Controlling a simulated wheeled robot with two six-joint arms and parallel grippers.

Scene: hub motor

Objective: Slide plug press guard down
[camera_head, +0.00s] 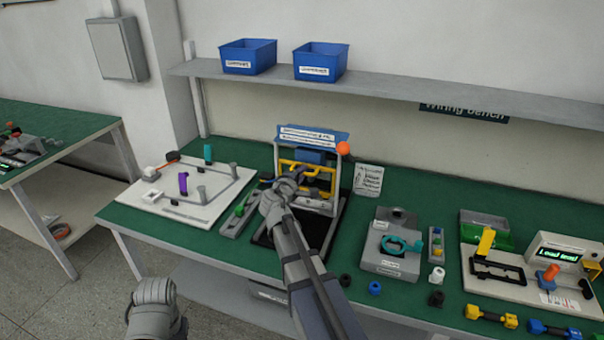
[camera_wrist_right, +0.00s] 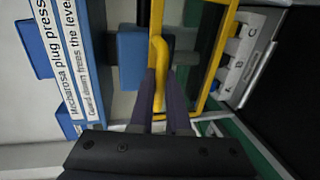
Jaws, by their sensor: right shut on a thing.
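The plug press (camera_head: 336,185) stands on the bench, with a blue sign on top and an orange knob at its upper right. Its yellow guard (camera_head: 322,172) is a frame across the front of the press, below a blue block. My right gripper (camera_head: 296,174) is at the guard. In the right wrist view, the right gripper (camera_wrist_right: 160,88) is shut on the guard's yellow handle (camera_wrist_right: 159,50), its dark fingers on either side. The guard's frame (camera_wrist_right: 218,60) also shows there. Of my left arm only a grey part shows at lower left; its fingers are not visible.
A white board (camera_head: 210,205) with pegs lies left of the press. A grey fixture (camera_head: 392,262) with a teal ring stands to its right. A shelf (camera_head: 400,88) with two blue bins runs above. A paper card (camera_head: 368,181) stands close right of the press.

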